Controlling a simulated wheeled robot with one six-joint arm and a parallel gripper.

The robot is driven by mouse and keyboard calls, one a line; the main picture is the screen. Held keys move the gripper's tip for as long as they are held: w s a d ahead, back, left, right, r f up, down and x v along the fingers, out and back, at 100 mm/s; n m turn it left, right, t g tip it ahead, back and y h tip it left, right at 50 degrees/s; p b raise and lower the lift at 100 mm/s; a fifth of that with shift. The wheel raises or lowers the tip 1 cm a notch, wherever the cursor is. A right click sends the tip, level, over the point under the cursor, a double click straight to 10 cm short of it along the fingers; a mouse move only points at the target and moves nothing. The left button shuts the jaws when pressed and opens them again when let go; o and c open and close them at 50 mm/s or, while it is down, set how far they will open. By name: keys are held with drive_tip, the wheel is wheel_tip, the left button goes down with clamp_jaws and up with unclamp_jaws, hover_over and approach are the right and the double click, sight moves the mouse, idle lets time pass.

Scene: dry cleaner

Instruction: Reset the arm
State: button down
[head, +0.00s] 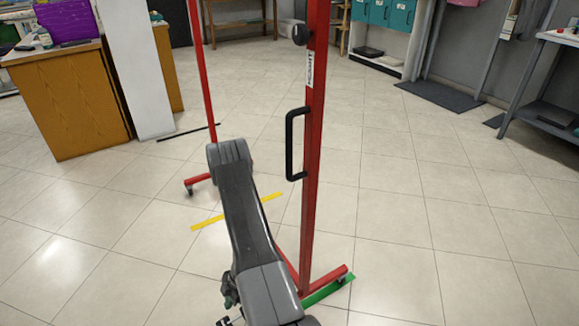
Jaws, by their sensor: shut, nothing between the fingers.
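My grey arm (245,215) rises from the bottom edge of the head view, with its rounded joint (229,152) at the top. Small dark parts of mine show beside its lower link, near the bottom edge. I cannot make out my gripper's fingers, which are hidden or out of frame.
A red wheeled rack with an upright post (314,150) and black handle (290,145) stands just right of my arm. Yellow tape (207,223) and green tape (327,291) mark the floor. A wooden counter (72,105) is at left, a grey table (545,115) at right. Tiled floor (420,220) is clear at right.

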drive_tip(key=p+v, duration=0.2)
drive_tip(key=v, duration=0.6)
drive_tip(key=shift+p, duration=0.3)
drive_tip(key=shift+w, duration=0.1)
